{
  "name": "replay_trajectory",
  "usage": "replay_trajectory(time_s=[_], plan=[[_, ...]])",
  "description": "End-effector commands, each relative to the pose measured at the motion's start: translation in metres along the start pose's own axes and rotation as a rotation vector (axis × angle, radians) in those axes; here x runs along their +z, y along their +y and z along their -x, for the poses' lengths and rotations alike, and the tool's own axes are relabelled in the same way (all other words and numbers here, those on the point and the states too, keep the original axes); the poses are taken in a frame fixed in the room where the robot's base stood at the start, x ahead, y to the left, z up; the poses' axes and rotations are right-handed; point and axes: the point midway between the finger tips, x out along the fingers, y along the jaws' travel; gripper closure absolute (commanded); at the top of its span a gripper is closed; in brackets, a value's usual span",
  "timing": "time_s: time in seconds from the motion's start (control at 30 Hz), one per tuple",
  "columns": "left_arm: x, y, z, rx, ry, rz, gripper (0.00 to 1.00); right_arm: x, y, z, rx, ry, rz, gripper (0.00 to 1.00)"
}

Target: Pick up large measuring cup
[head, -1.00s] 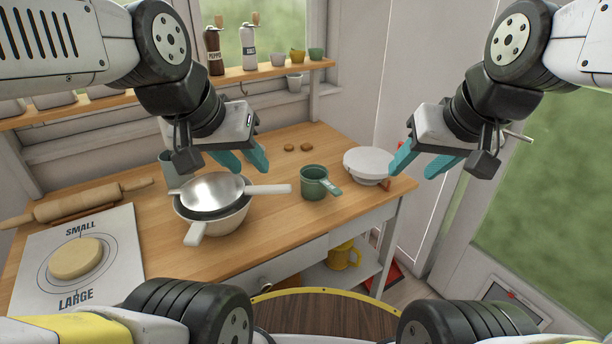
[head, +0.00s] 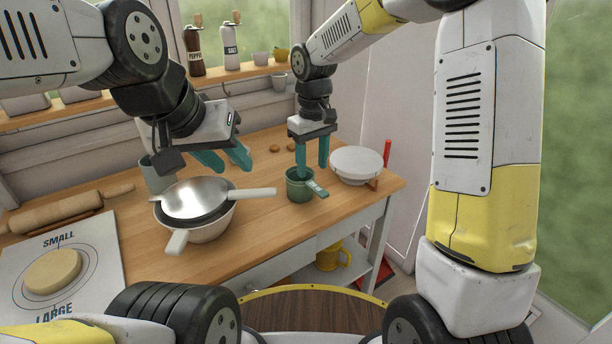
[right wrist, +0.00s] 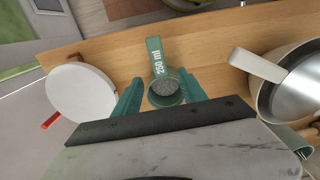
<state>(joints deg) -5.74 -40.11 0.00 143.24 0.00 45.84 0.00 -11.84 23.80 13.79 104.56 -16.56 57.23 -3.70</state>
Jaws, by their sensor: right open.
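The large measuring cup is green, marked "250 ml", and stands upright on the wooden counter in the head view (head: 297,190). Its handle points to the lower right there. In the right wrist view the cup (right wrist: 160,73) shows between my two teal fingers. My right gripper (head: 312,170) points down over the cup, open and holding nothing. One finger overlaps the cup's rim in the head view; I cannot tell whether it touches. My left gripper (head: 230,163) is open and empty, above and behind the nested bowls.
Nested bowls (head: 210,228) with long handles stand left of the cup. A white round lidded item (head: 357,162) sits close on its right. A rolling pin (head: 60,212) and a SMALL/LARGE board (head: 95,275) lie at the left. The counter front (head: 265,235) is clear.

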Motion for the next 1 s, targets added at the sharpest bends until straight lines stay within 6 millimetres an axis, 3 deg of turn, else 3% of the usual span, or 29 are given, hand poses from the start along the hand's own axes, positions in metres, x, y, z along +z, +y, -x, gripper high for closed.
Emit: replay_trajectory(time_s=[0.5,0.8,1.0], plan=[[0.000,0.000,0.000,0.000,0.000,0.000,0.64,-0.004,0.000,-0.067,0.000,-0.002,-0.001,0.51],[0.000,0.000,0.000,0.000,0.000,0.000,0.64,-0.005,0.000,-0.071,0.000,0.001,-0.002,0.51],[0.000,0.000,0.000,0.000,0.000,0.000,0.64,-0.005,0.000,-0.071,0.000,0.001,-0.002,0.90]])
